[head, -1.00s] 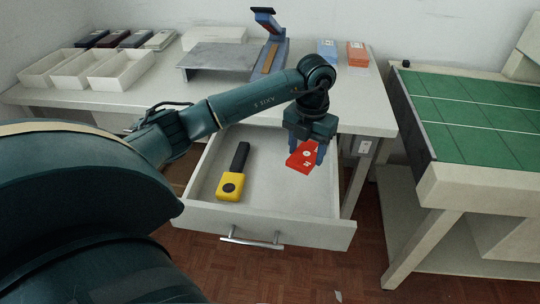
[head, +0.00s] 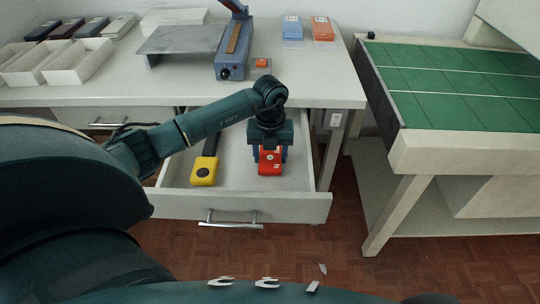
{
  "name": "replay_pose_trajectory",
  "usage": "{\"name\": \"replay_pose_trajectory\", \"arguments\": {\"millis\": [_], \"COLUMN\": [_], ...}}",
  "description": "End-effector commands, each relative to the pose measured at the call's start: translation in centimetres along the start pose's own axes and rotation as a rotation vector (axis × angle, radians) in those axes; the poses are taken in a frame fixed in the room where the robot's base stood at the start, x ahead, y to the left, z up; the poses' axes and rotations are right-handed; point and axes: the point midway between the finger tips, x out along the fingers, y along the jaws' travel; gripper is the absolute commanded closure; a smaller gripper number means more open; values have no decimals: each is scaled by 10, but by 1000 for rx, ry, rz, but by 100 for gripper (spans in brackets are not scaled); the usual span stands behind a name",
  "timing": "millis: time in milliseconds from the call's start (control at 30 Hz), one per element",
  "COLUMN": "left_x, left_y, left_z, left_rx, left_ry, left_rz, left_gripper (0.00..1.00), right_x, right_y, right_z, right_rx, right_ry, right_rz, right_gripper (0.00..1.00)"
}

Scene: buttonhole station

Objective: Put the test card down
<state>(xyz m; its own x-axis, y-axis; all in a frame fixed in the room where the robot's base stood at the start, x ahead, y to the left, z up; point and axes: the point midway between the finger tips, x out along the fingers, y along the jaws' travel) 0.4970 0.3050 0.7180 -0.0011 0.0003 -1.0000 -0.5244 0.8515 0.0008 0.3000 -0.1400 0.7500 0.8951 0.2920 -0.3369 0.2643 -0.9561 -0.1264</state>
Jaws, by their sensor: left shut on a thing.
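The red test card (head: 270,162) is in my left gripper (head: 270,152), which is shut on it. The gripper points down inside the open drawer (head: 235,185), in its right half. The card's lower end looks close to the drawer floor; I cannot tell whether it touches. My right gripper is not in view.
A yellow and black tool (head: 204,170) lies in the drawer's left part, partly behind my arm. On the table (head: 180,93) stand a blue lever device (head: 233,50), white bins (head: 77,61), a blue pack (head: 292,28) and an orange pack (head: 322,29). A green-topped bench (head: 455,85) is at right.

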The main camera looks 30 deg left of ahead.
Motion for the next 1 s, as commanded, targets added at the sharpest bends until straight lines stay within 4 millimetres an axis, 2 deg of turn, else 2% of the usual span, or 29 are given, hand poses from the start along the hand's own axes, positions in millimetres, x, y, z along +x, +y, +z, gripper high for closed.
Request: {"name": "replay_pose_trajectory", "arguments": {"millis": [33,400,433,600,700,1000], "left_x": [5,9,9,8,8,2], "left_y": [0,0,0,0,0,0], "left_z": [0,0,0,0,0,0], "left_rx": [0,1,1,1,1,2], "left_ry": [1,-1,-1,0,0,-1], "left_rz": [0,-1,-1,-1,-1,-1], "left_gripper": [70,70,44,31,24,24], "right_x": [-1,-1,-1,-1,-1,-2], "right_y": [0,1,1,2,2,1], "right_z": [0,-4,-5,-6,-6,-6], "right_rx": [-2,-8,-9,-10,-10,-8], "right_ry": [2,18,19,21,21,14], "right_rz": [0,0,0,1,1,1], "right_gripper": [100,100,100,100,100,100]}}
